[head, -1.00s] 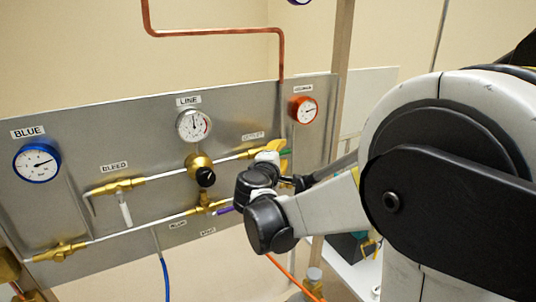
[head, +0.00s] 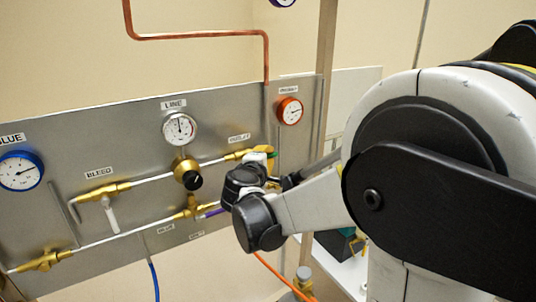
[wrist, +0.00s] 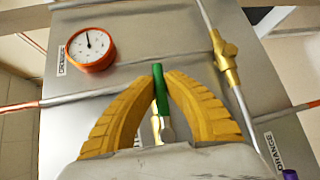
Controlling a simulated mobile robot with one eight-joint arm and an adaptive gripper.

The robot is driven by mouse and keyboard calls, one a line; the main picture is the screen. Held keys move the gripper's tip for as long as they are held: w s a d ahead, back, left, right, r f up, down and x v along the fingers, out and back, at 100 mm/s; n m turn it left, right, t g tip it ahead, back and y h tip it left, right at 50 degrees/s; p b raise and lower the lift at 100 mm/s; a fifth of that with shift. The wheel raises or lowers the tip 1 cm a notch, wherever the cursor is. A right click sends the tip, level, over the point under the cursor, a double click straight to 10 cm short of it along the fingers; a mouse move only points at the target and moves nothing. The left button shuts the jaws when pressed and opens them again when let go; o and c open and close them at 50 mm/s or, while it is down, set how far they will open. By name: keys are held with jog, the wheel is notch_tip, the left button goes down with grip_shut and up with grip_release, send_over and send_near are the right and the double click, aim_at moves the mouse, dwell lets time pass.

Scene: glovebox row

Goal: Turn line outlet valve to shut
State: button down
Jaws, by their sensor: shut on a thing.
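The line outlet valve is a brass fitting (head: 244,154) under the OUTLET label on the grey panel, right of the LINE gauge (head: 179,129) in the head view. Its green lever handle (wrist: 161,90) shows in the wrist view, lying lengthwise between the yellow fingers. My gripper (wrist: 162,76) is shut on this handle near the fingertips. In the head view my gripper (head: 269,160) is at the valve's right end, largely hidden behind my own wrist. The handle's exact angle to the pipe cannot be told.
An orange-rimmed gauge (wrist: 90,47) is close by on the panel, with another brass fitting (wrist: 227,64) on the other side. The BLEED valve (head: 103,192), a black-knobbed regulator (head: 188,174) and a blue gauge (head: 20,171) are farther left. An orange hose (head: 280,272) hangs below.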

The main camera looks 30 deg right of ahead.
jog(key=a+f+m+g+y+p, duration=0.2)
jog(key=a+f+m+y+p, duration=0.2)
jog(key=y, duration=0.9)
jog(key=shift+s+a+f+m+g, duration=0.15)
jog(key=shift+a+f+m+g, duration=0.25)
jog(key=shift+a+f+m, duration=1.05)
jog(key=shift+d+r+m, duration=0.35)
jog(key=shift+r+m, duration=0.1)
jog(key=shift+r, duration=0.1)
jog(key=c, duration=1.4)
grip_release()
jog(key=shift+c, duration=0.2)
jog(key=v, duration=1.2)
